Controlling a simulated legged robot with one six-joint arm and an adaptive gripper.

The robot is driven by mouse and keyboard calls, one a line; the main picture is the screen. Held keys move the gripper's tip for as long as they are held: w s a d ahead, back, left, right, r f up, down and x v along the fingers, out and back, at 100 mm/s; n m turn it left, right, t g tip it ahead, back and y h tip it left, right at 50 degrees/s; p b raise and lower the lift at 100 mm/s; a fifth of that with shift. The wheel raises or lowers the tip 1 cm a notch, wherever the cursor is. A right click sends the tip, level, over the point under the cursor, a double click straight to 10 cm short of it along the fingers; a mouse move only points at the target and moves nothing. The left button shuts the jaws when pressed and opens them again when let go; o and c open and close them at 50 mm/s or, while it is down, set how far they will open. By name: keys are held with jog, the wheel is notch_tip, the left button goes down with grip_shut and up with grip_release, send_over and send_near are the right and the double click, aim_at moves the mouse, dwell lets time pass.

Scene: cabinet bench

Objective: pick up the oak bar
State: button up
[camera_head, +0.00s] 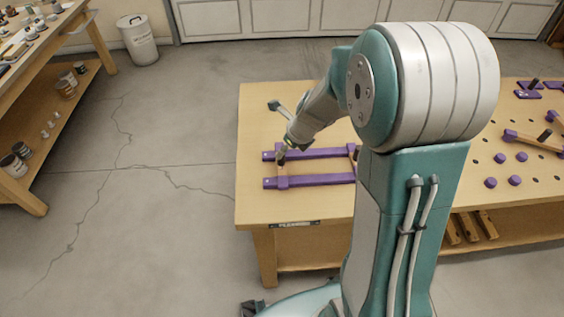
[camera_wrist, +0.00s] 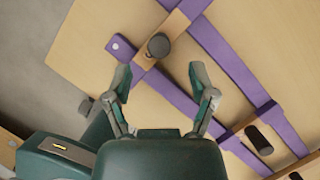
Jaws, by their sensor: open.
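A short oak-coloured bar (camera_wrist: 174,25) with a dark round knob (camera_wrist: 158,45) lies across the ends of two purple rails. In the head view the same bar (camera_head: 282,171) sits near the bench's left edge. A second wooden bar (camera_wrist: 240,125) with a dark knob crosses the rails further right. It is partly behind my arm in the head view. Which one the task means, I cannot tell. My gripper (camera_wrist: 160,80) is open and empty, its two fingers apart with the first bar's near end just beyond them. In the head view my gripper (camera_head: 283,151) is over that bar.
The purple rails (camera_head: 320,181) lie on the wooden bench (camera_head: 255,120). Purple knobs (camera_head: 491,183), wooden parts and holes are on the bench's right side. My arm hides its middle. A side table (camera_head: 22,60) and a bin (camera_head: 138,40) stand at the left, with clear floor between.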

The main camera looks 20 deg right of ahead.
jog(key=shift+w+a+f, duration=0.25)
jog(key=shift+a+f, duration=0.25)
jog(key=shift+f, duration=0.15)
jog(key=x, duration=0.5)
jog(key=shift+w+d, duration=0.2)
jog(key=shift+d, duration=0.1)
jog(key=shift+a, duration=0.1)
grip_shut()
